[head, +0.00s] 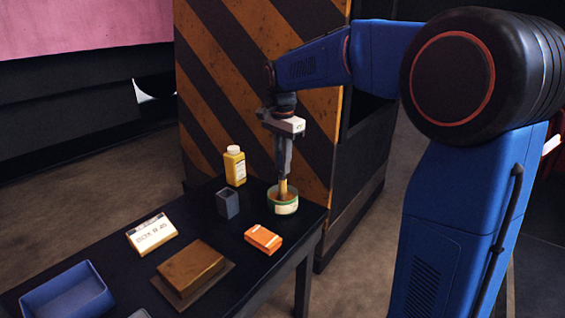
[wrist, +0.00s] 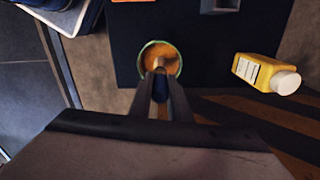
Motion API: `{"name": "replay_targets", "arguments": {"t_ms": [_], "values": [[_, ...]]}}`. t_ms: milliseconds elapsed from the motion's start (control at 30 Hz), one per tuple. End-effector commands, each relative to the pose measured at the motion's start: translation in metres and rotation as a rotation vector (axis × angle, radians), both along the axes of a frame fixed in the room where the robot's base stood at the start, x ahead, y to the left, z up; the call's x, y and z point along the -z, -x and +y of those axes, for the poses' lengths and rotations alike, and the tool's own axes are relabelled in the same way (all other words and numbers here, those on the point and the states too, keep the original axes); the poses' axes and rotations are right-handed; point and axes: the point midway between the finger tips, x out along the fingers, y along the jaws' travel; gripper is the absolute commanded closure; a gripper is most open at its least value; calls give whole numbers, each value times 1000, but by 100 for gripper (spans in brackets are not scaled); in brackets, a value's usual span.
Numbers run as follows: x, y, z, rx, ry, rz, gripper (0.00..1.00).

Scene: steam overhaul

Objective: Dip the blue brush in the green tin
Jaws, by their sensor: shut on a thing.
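My gripper (head: 284,172) is shut on the blue brush and points straight down over the green tin (head: 283,207) at the table's far right corner. The brush (head: 283,188) shows below the fingers as a tan lower part, upright, with its lower end inside the tin's mouth. In the wrist view, my gripper (wrist: 158,98) has the brush's blue part (wrist: 161,88) between its fingers. The tin (wrist: 178,70) has a green rim and orange-brown contents. Whether the brush tip touches the contents is hard to tell.
A yellow bottle (head: 235,167) and a grey open holder (head: 228,204) stand left of the tin. An orange box (head: 263,239), a brown block (head: 192,268), a white sign (head: 152,234) and a blue bin (head: 66,296) are on the dark table. A striped cabinet (head: 230,80) rises behind.

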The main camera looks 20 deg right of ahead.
Motion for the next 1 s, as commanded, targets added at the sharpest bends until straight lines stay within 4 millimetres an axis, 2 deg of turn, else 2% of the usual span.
{"name": "replay_targets", "arguments": {"t_ms": [167, 1000], "values": [[-3, 0, 0, 0, 0, 2, 100], [-58, 0, 0, 0, 0, 0, 100]]}}
